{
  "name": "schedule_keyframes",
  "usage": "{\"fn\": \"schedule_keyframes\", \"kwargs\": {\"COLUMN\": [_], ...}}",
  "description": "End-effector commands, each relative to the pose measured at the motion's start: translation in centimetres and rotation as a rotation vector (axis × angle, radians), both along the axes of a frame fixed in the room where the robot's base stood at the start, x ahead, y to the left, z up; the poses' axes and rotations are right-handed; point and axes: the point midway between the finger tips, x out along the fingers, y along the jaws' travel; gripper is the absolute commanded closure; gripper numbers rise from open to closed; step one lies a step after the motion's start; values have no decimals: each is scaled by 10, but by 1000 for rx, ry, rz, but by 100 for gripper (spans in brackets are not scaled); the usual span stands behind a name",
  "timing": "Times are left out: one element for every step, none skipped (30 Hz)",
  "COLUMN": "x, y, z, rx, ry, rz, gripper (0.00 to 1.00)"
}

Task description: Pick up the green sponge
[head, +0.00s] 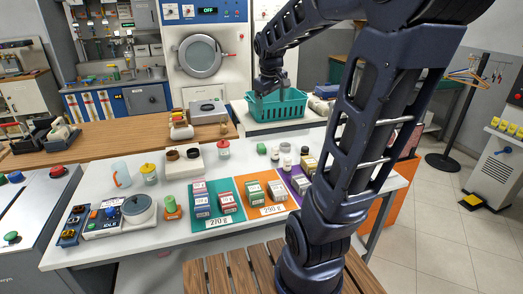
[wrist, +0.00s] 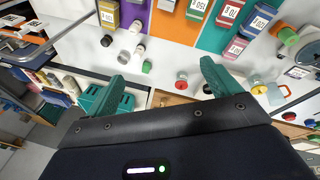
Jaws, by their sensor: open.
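The teal basket (head: 275,110) stands on a surface behind the counter. A red-capped jar (head: 223,149) and small jars (head: 285,148) flank the sponge. Boxes on coloured mats (head: 267,193) stand in front. My arm covers the counter's right part.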

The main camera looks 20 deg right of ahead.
Motion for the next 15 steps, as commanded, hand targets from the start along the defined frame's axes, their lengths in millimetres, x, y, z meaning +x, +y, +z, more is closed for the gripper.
{"fn": "schedule_keyframes", "kwargs": {"x": [15, 24, 34, 43, 50, 61, 69, 77, 88, 96, 105, 115, 124, 131, 142], "y": [-2, -2, -4, -4, -5, -7, -7, -8, -10, -11, -11, -12, -13, -14, -15], "z": [-3, -4, -7, -8, -10, -13, -15, -18, -21, -25, -27, -32, -35, -39, -44], "rx": [-16, -25, -36, -46, -56, -67, -76, -85, -96, -105, -113, -123, -131, -140, -151], "ry": [17, 24, 36, 45, 52, 63, 72, 81, 93, 102, 109, 122, 130, 140, 151], "rz": [26, 43, 65, 82, 99, 122, 139, 157, 180, 197, 215, 237, 255, 272, 296], "gripper": [11, 11, 11, 11, 11, 11, 11, 11, 11, 11, 11, 11, 11, 11, 11]}}
